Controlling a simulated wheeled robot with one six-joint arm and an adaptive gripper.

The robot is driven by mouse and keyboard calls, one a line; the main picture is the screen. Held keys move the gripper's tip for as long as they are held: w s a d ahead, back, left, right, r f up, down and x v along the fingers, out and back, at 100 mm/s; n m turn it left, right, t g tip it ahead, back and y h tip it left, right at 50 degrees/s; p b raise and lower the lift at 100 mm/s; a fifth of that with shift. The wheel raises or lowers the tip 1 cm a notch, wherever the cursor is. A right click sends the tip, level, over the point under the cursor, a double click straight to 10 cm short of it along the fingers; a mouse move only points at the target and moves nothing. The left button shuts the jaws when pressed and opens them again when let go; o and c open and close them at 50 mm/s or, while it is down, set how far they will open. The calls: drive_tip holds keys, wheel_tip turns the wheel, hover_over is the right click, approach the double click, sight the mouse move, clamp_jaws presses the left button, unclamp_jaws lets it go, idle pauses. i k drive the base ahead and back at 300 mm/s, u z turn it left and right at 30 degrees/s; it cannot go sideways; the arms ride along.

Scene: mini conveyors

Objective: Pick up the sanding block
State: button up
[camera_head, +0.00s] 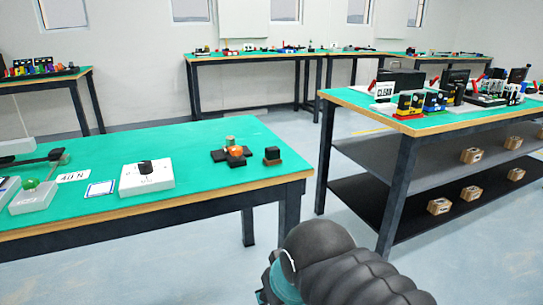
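On the green top of the near table (200,146), close to its right end, stands a small dark block with a brown lower part (272,157). It may be the sanding block, but it is too small to be sure. It sits apart from a cluster of black pieces (219,156) holding an orange part (237,151) and a small grey-tan cylinder (230,141). A dark ribbed part of my arm shows at the bottom, in front of the floor. My gripper's fingers are not visible.
A white box with a black switch (147,178) and a "40 N" label (73,177) lie further left. A second table (425,125) at right carries many small items, with wooden boxes (439,206) on shelves below. Floor shows between the two tables.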

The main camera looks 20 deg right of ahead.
sight(273, 154)
drive_tip(key=z, duration=0.05)
drive_tip(key=k, duration=0.4)
drive_tip(key=z, duration=1.85)
drive_tip(key=i, duration=0.75)
drive_tip(key=u, duration=0.7)
drive_tip(key=i, duration=0.7)
drive_tip(key=u, duration=0.75)
